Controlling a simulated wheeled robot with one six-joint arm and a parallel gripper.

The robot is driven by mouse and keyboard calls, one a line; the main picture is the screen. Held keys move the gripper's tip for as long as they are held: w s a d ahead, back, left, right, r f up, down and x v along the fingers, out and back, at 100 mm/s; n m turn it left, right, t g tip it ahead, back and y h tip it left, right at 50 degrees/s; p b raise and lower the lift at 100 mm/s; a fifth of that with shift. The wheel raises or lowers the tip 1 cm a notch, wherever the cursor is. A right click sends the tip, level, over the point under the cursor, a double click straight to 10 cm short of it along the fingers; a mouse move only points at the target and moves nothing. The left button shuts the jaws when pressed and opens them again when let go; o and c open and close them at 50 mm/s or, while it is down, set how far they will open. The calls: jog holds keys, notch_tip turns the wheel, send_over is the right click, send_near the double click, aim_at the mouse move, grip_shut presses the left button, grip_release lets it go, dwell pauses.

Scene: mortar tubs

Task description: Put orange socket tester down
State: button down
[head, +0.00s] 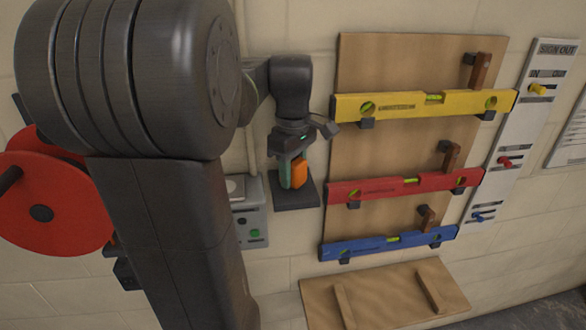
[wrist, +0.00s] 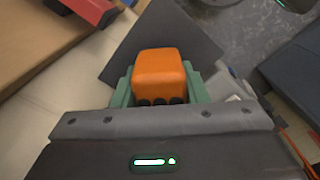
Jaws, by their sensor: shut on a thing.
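The orange socket tester (head: 300,172) is held in my gripper (head: 292,172), low in front of the wall. In the wrist view the tester (wrist: 160,75) sits between the green fingers of my gripper (wrist: 158,92), with dark round parts on its near edge. A dark square plate (head: 296,195) lies just below and behind the tester; it also shows in the wrist view (wrist: 195,35). I cannot tell whether the tester touches the plate.
Yellow (head: 400,106), red (head: 390,187) and blue (head: 385,243) levels hang on a wooden board (head: 390,60) to the right. A grey box (head: 250,215) with buttons is left of the plate. A red reel (head: 55,200) is at far left. A sign-out board (head: 540,65) hangs at right.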

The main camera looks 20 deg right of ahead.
jog(key=shift+f, duration=0.4)
jog(key=c, duration=0.9)
grip_release()
jog(key=shift+o, duration=0.2)
jog(key=shift+r, duration=0.1)
notch_tip(320, 180, up, 13)
jog(key=shift+r, duration=0.1)
notch_tip(320, 180, down, 14)
jog(key=shift+r, duration=0.6)
